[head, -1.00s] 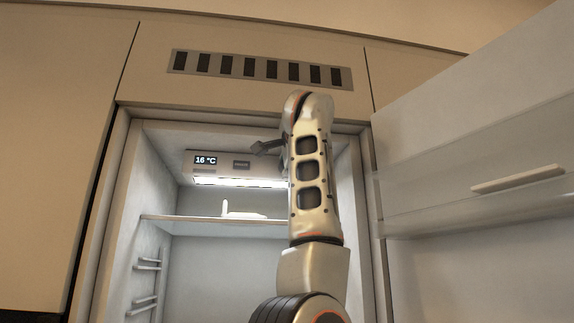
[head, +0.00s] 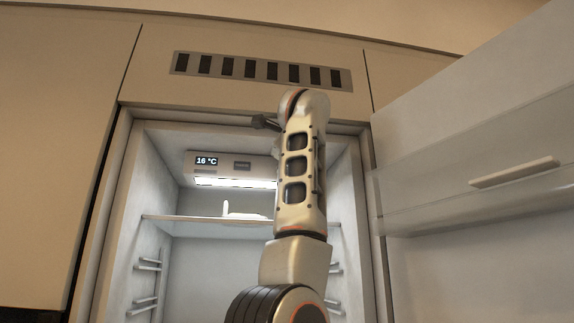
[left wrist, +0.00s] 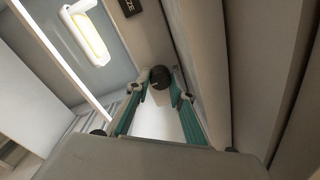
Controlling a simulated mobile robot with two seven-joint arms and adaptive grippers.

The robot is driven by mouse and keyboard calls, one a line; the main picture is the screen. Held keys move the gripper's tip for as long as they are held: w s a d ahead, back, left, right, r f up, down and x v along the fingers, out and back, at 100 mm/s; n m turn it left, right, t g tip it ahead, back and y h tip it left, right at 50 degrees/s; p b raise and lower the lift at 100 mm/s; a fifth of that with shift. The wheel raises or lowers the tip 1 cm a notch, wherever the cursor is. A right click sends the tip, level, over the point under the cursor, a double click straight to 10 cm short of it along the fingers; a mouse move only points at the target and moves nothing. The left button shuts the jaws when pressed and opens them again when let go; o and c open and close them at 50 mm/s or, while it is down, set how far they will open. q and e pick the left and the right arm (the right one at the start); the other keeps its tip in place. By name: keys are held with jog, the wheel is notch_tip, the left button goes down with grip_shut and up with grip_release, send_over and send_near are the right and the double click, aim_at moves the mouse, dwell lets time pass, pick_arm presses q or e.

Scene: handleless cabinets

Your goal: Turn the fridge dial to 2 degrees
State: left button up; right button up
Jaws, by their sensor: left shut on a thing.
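The fridge is open, and its display (head: 206,161) reads 16 °C on the control panel (head: 224,168) under the ceiling. In the left wrist view the dark round dial (left wrist: 160,75) has a small light mark on it. My left gripper (left wrist: 160,84) has its two teal-lined fingers on either side of the dial and is shut on it. In the head view my left arm rises in front of the right part of the fridge and hides the dial and most of the gripper. My right gripper is in neither view.
The open fridge door (head: 480,180) stands on the right with clear shelves. A shelf (head: 180,219) with a white object (head: 236,209) on it lies below the panel. A vent grille (head: 262,71) is above the fridge opening.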

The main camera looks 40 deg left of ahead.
pick_arm(q)
jog(key=shift+s+r, duration=0.1)
jog(key=shift+r, duration=0.05)
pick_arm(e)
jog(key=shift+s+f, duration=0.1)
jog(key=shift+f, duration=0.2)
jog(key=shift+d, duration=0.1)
pick_arm(q)
jog(key=o, duration=1.1)
jog(key=shift+a, duration=0.1)
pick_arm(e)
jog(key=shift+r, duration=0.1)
pick_arm(q)
jog(key=v, duration=1.2)
